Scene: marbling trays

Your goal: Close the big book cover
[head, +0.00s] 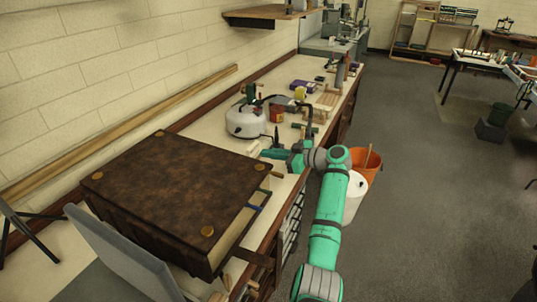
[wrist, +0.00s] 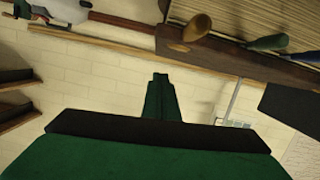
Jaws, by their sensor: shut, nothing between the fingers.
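The big book (head: 175,190) lies on the bench at the left in the head view. Its dark brown cover, with brass-coloured corner studs, lies flat over the page block and looks closed. The pale page edges and a few coloured tabs show on its right side. In the wrist view the book (wrist: 215,42) is at the top right, with page edges and tabs showing. My gripper (head: 262,153) is just beyond the book's far right corner, apart from it as far as I can tell. In the wrist view its green fingers (wrist: 160,78) are together and empty.
A white kettle-like pot (head: 246,120) and a red tin (head: 277,114) stand on the bench behind my gripper. A grey chair back (head: 125,260) is in front of the book. An orange bucket (head: 369,168) stands on the floor to the right. The floor farther right is open.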

